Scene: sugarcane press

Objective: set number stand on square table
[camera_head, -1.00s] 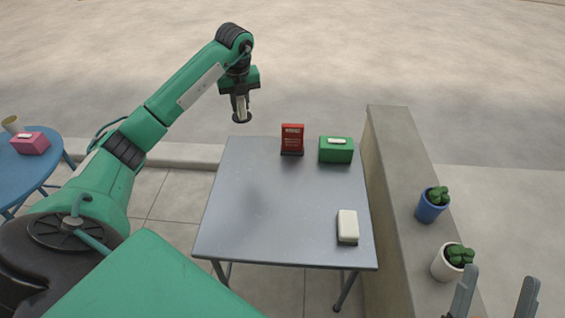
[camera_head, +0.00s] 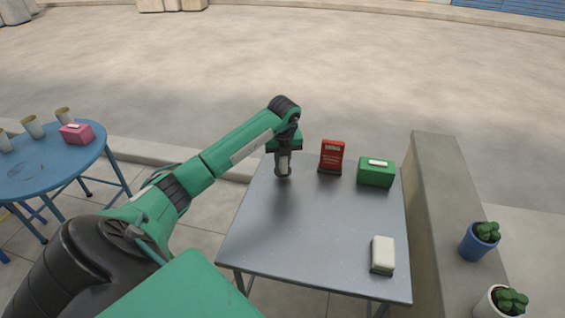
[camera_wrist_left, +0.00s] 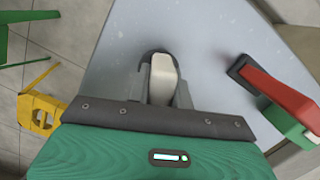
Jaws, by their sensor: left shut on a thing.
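My left gripper (camera_head: 283,160) is shut on the number stand (camera_head: 283,169), a small pale upright piece with a dark round base. It points downward over the far left part of the grey square table (camera_head: 310,235). In the left wrist view the stand (camera_wrist_left: 162,78) sits upright between the fingers, with the grey table top (camera_wrist_left: 205,50) behind it. I cannot tell whether its base touches the table. My right gripper is out of view.
A red sign (camera_head: 331,156) and a green box (camera_head: 376,172) stand at the table's back right. A white block (camera_head: 383,254) is near the front right. The table's middle is clear. A concrete wall (camera_head: 437,190) runs along the right.

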